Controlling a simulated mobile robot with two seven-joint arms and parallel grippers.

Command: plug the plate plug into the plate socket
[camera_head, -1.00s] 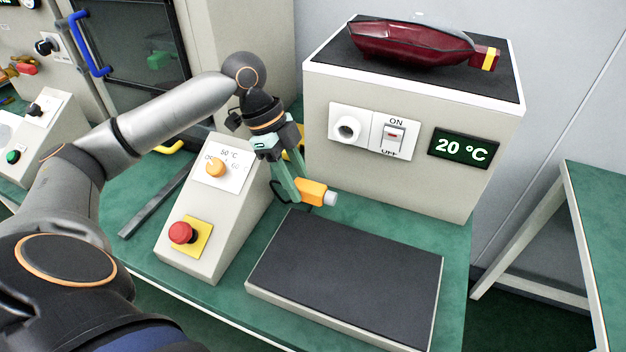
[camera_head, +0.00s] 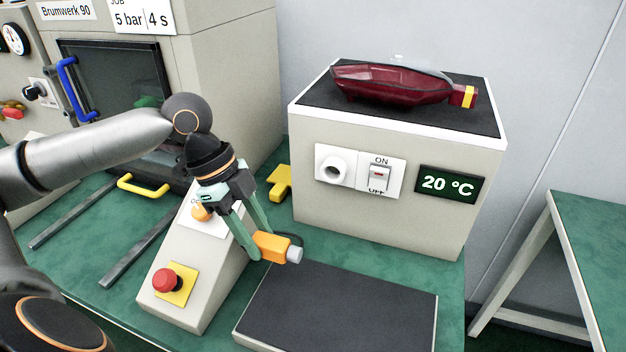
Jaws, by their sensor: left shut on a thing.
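My left gripper (camera_head: 254,244) is shut on an orange plug with a light grey tip, the plate plug (camera_head: 272,247). It holds the plug in the air, near the far left corner of the dark flat plate, with the tip pointing right. A dark cable shows by the plug. The round white socket (camera_head: 335,168), taken as the plate socket, is on the front of the beige box, left of the ON/OFF switch (camera_head: 380,177). The plug is apart from the socket, below and left of it in the picture. My right gripper is not in view.
A sloped control box with a red button (camera_head: 167,281) stands under my arm. The dark plate (camera_head: 340,312) lies in front. A yellow piece (camera_head: 280,183) lies behind the gripper.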

